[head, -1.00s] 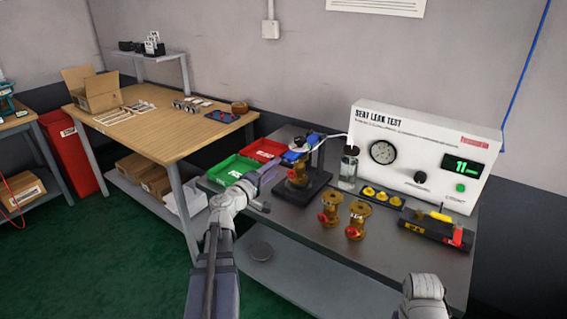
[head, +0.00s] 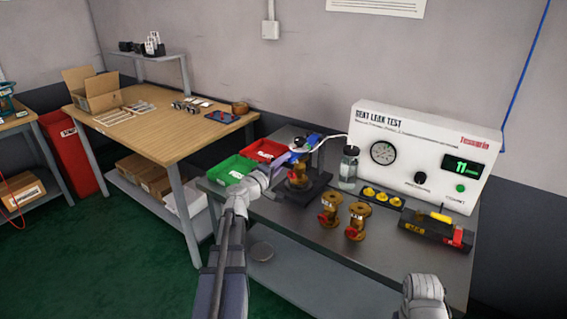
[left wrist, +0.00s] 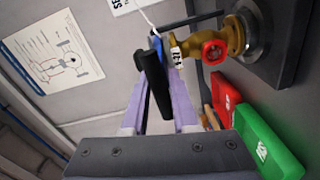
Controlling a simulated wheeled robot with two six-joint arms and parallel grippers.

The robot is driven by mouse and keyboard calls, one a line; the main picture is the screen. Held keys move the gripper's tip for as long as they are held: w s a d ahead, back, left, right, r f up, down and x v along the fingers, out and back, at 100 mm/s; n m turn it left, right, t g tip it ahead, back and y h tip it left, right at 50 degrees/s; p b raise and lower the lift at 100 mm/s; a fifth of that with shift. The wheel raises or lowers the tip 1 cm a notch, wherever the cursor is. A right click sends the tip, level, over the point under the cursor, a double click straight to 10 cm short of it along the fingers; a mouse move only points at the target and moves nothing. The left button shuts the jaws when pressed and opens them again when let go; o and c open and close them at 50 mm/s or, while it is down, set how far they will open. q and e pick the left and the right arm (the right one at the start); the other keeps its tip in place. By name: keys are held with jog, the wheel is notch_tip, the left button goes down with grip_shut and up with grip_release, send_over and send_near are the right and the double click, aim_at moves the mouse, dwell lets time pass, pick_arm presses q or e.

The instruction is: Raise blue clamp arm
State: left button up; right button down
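The blue clamp arm (head: 312,140) sits on top of a brass valve (head: 299,176) standing on a black fixture on the grey bench. My left gripper (head: 283,158) reaches in from the left, its fingertips right by the blue arm. The brass valve with a red cap and a white tag also shows there (left wrist: 228,42).
Two brass valves (head: 330,208) (head: 357,221) stand in front of the fixture. A glass jar (head: 349,166) and the white seat leak tester (head: 425,150) stand behind. Green (head: 230,170) and red (head: 265,151) trays lie left. A black-and-yellow tool (head: 436,228) lies right.

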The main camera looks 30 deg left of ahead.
pick_arm(q)
grip_shut()
dwell(1.0)
